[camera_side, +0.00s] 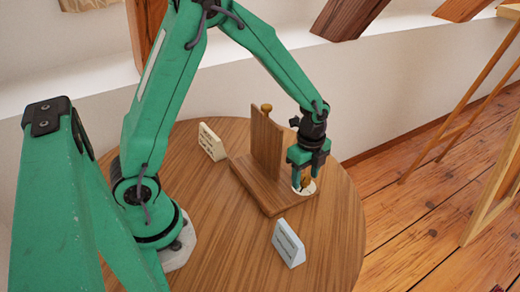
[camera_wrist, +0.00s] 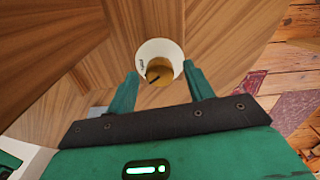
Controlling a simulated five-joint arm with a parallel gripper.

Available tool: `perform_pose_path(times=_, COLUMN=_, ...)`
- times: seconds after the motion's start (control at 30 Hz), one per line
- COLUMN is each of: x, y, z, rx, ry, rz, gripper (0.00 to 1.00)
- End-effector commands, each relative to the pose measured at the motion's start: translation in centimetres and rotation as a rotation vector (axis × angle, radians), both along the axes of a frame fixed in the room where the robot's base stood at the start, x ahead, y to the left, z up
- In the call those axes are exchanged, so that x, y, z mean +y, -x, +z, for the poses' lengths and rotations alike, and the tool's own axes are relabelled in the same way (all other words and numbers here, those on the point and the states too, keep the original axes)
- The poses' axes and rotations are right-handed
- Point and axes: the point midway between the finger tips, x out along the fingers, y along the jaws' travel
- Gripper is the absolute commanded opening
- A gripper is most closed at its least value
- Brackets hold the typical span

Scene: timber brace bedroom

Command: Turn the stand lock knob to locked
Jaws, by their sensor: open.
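The wooden stand (camera_side: 268,150) has an upright panel on a flat base and sits on the round table. Its brass lock knob (camera_wrist: 158,72) sits on a white round dial (camera_wrist: 160,48) with a small dark marking, too small to read. A dark line on the knob points to the lower left in the wrist view. The knob also shows in the side view (camera_side: 306,182), partly hidden by my gripper. My gripper (camera_side: 304,178) is open and points down over the dial. In the wrist view its fingers (camera_wrist: 161,72) lie on either side of the knob, with gaps showing.
A cream card (camera_side: 211,142) stands behind the stand's left side. A pale blue-white card (camera_side: 288,243) stands in front of it. A small brass peg (camera_side: 266,107) tops the panel. The table (camera_side: 225,245) is bare elsewhere, and its right edge is close to the dial.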

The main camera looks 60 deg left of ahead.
Motion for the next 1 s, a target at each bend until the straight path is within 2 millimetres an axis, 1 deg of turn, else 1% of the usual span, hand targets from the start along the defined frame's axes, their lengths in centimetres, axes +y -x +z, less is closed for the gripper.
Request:
perform_pose_path(times=0.03, x=0.00, y=0.00, z=0.01, rx=0.000, ry=0.000, rz=0.000, gripper=0.48)
perform_pose_path(times=0.23, x=0.00, y=0.00, z=0.02, rx=0.000, ry=0.000, rz=0.000, gripper=0.09)
perform_pose_path(times=0.27, x=0.00, y=0.00, z=0.02, rx=0.000, ry=0.000, rz=0.000, gripper=0.07)
perform_pose_path(times=0.43, x=0.00, y=0.00, z=0.03, rx=0.000, ry=0.000, rz=0.013, gripper=0.07)
perform_pose_path(times=0.57, x=0.00, y=-0.01, z=0.04, rx=0.000, ry=0.000, rz=0.061, gripper=0.07)
perform_pose_path(times=1.0, x=0.02, y=-0.05, z=0.06, rx=0.000, ry=0.000, rz=0.350, gripper=0.07)
